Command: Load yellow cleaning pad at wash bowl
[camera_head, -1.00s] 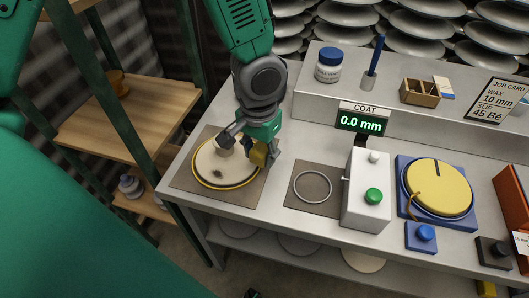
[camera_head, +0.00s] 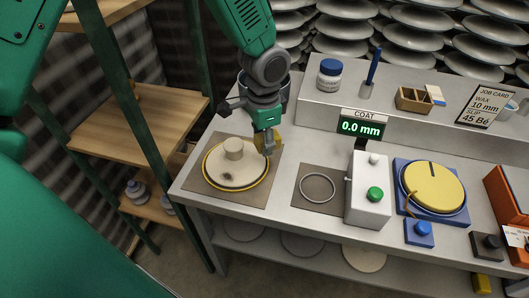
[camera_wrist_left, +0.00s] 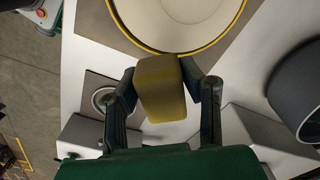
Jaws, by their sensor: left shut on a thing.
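My left gripper (camera_head: 268,145) is shut on the yellow cleaning pad (camera_head: 260,136), above the right rim of a cream insulator disc (camera_head: 221,172). In the left wrist view the pad (camera_wrist_left: 160,88) is a block pinched between both fingers (camera_wrist_left: 163,92), and the disc (camera_wrist_left: 185,18) lies just beyond it. Whether the pad touches the rim is unclear. A dark grey round vessel, seemingly the wash bowl (camera_head: 292,88), stands behind my left wrist and is partly hidden by it. It also shows at the right of the left wrist view (camera_wrist_left: 300,93). My right gripper is not in view.
The disc lies on a brown mat (camera_head: 197,187). To the right are a mat with a ring (camera_head: 318,188), a white box with a green button (camera_head: 366,200) and a yellow round pad on a blue base (camera_head: 433,187). A raised ledge (camera_head: 313,98) runs behind.

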